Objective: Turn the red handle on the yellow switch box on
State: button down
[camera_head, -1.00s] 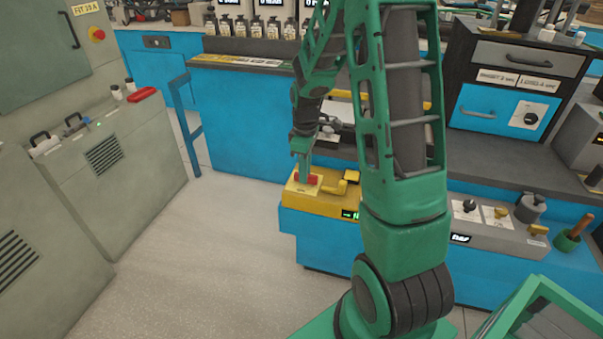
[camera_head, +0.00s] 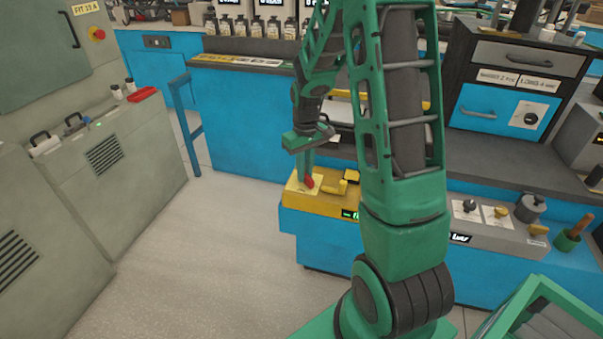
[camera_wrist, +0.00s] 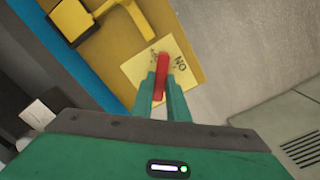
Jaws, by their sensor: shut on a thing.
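The yellow switch box (camera_head: 329,203) is mounted on the front of the blue bench, left of my arm. Its red handle (camera_head: 309,182) sits on a pale label plate at the box's left end. In the wrist view the red handle (camera_wrist: 160,72) lies between my two green fingers, over the pale label (camera_wrist: 140,72) with "ON" printed to the right of the handle. My gripper (camera_head: 307,179) points down and is shut on the handle; it also shows in the wrist view (camera_wrist: 161,92). The handle's pivot is partly hidden by the fingers.
A yellow lever (camera_head: 336,188) sits beside the handle on the same box. A grey panel (camera_head: 490,222) with knobs lies right of my arm. Grey cabinets (camera_head: 105,150) stand at the left, with clear floor (camera_head: 210,250) between.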

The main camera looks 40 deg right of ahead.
jog(key=m, duration=0.5)
jog(key=shift+m, duration=2.4)
jog(key=c, duration=1.7)
grip_release()
notch_tip(320, 180, up, 11)
jog(key=shift+f, duration=0.15)
